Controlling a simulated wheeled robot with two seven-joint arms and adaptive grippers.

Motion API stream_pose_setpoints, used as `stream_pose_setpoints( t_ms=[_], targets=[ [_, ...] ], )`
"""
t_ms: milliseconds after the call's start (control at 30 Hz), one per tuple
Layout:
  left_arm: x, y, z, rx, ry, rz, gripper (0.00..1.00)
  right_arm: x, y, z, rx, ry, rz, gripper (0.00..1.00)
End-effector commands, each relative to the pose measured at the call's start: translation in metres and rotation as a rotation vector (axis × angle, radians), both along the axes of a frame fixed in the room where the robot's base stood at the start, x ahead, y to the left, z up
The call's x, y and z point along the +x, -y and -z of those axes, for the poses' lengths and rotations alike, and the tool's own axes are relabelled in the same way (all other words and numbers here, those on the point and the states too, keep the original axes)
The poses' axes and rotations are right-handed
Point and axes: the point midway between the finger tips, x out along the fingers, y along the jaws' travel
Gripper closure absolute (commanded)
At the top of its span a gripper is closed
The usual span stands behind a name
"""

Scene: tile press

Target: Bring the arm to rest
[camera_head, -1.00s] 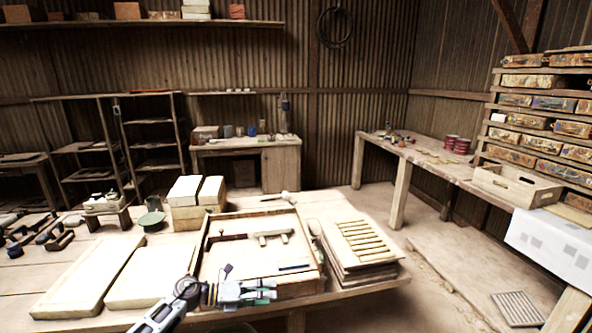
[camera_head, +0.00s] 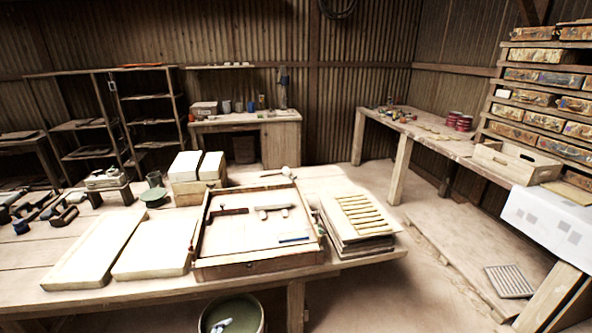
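Neither of my grippers shows in the head view, and no part of an arm is clearly in sight. The wooden workbench (camera_head: 30,283) fills the lower left. On it a shallow wooden tray (camera_head: 262,267) holds a white slab with a few small tools, one of them a blue-handled tool (camera_head: 293,239). Nothing of mine is over the tray.
Pale slabs (camera_head: 152,257) lie left of the tray, and slatted boards (camera_head: 358,217) are stacked right of it. A green-lined bucket (camera_head: 232,312) with a small pale item stands below the front edge. A side bench (camera_head: 437,140) and open floor lie right.

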Motion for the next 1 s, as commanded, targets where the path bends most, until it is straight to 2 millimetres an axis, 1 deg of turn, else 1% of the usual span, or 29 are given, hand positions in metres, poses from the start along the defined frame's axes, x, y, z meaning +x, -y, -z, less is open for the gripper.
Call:
stream_pose_setpoints(
  t_ms=[33, 100, 167, 200, 267, 300, 367, 500, 667, 700, 767, 800, 867, 900, 967, 1000],
  targets=[
    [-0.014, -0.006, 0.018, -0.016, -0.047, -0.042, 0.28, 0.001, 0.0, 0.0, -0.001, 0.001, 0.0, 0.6],
    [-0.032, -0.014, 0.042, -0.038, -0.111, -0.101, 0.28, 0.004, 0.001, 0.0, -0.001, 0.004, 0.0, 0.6],
    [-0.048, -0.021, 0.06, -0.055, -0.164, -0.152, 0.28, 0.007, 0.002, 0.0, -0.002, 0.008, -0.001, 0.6],
    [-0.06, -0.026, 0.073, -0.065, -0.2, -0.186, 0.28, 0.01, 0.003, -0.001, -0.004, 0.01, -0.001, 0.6],
    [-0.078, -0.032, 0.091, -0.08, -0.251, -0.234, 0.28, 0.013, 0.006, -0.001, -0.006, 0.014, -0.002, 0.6],
    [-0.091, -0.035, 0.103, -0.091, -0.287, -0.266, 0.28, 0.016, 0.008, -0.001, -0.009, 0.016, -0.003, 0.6],
    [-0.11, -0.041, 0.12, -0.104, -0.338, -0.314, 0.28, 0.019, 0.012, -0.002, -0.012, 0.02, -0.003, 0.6],
    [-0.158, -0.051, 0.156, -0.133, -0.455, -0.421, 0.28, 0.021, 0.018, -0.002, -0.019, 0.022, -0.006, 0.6],
    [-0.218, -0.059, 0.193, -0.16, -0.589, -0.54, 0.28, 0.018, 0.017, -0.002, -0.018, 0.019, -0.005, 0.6],
    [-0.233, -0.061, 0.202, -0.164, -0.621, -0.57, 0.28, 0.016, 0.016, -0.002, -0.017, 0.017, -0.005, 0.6],
    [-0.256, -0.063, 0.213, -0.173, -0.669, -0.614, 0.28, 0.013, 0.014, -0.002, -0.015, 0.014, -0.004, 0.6],
    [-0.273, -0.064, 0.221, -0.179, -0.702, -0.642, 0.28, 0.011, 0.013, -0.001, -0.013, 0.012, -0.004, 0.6],
    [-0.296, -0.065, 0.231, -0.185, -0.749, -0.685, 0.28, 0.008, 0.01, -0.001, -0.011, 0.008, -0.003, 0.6],
    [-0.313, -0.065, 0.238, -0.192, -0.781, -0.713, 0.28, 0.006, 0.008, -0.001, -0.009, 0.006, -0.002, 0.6],
    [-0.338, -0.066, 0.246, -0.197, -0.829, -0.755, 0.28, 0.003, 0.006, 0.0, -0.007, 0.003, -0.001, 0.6],
    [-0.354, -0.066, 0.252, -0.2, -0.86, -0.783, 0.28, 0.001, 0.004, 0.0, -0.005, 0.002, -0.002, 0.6]
  ],
)
